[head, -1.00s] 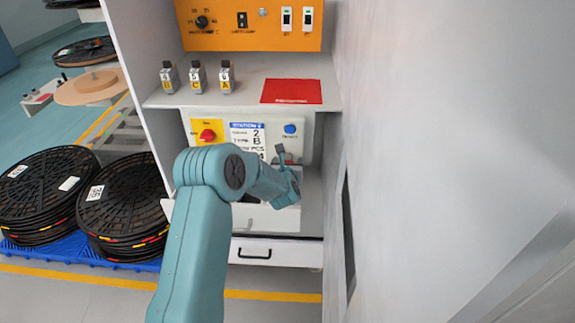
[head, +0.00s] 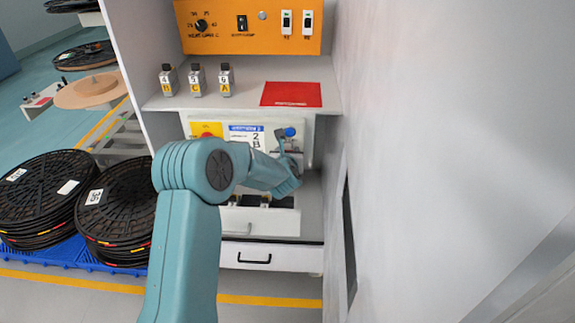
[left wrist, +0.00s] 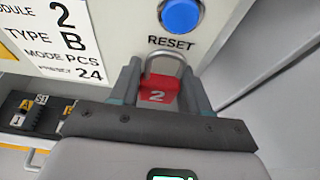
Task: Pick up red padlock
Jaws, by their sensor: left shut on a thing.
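In the head view my left gripper (head: 284,139) is in front of the station panel, close to the blue button (head: 289,132). The padlock cannot be made out there. My right gripper is not in view.
A shelf (head: 240,92) above carries several small grey blocks (head: 196,80) and a red mat (head: 291,94). Below is a white tray (head: 258,222) with black parts, above a drawer (head: 256,256). A grey wall (head: 440,130) bounds the right side. Black reels (head: 40,190) stand left.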

